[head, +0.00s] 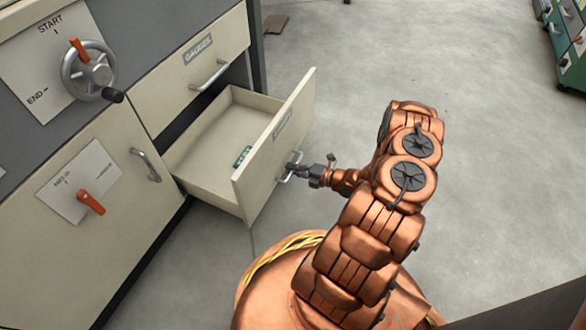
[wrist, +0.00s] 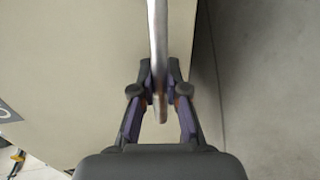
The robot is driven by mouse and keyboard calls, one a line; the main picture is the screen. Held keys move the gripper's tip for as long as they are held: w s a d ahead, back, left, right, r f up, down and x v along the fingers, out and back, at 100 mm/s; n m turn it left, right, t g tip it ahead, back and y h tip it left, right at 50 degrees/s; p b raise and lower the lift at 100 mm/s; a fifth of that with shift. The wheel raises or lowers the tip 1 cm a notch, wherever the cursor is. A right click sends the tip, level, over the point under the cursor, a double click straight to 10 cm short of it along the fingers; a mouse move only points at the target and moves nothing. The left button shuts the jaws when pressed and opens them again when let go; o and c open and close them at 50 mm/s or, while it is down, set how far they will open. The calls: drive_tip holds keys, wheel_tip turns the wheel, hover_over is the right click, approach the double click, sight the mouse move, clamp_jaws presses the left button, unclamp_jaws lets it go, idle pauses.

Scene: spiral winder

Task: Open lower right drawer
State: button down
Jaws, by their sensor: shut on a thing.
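The lower right drawer (head: 212,147) is pulled well out of the cabinet, below the drawer labelled GAUGES (head: 195,70). Its inside shows, with a small green item (head: 242,156) lying in it near the front. My gripper (head: 296,172) is at the front face of this drawer, shut on its metal handle. In the wrist view the handle (wrist: 158,50) runs between the two fingers of my gripper (wrist: 159,92). The far end of the handle is out of the wrist view.
The cabinet's left door (head: 75,225) has an orange knob (head: 90,202) and a handle (head: 146,165), and is shut. A handwheel (head: 88,70) stands above it. Green cabinets (head: 568,45) stand at the far right.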

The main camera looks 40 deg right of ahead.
drive_tip(key=c, duration=1.2)
unclamp_jaws()
drive_tip(key=v, duration=1.2)
